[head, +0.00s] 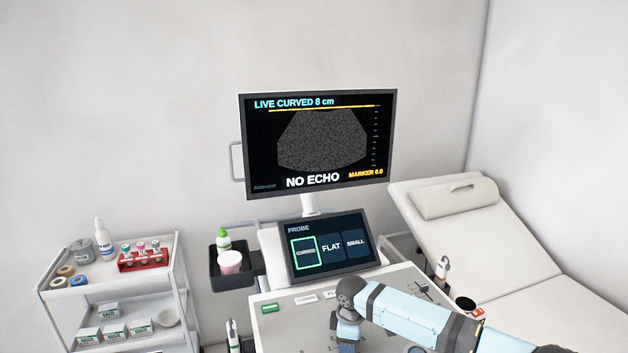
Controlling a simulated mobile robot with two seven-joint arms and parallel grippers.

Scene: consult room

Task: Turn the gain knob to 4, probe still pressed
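The ultrasound machine's monitor (318,145) reads "LIVE CURVED 8 cm", "NO ECHO" and "MARKER 0.0" over a grey, grainy fan. The touch panel (328,247) below shows CURVED outlined in green, beside FLAT and SMALL. The console (275,325) is partly covered by my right arm, which comes in from the right and bends down at the lower edge. I cannot make out the gain knob or its setting. A white probe-like handle (442,267) stands at the console's right side; another (233,335) is at its left. No probe is seen pressed on anything. Neither gripper shows.
A white trolley (178,268) at left carries bottles, tape rolls, a red tube rack (143,260) and boxes. A dark side tray (232,280) holds a green-capped bottle and a pink-white jar. An exam couch (500,255) with a bolster (455,198) stands at right.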

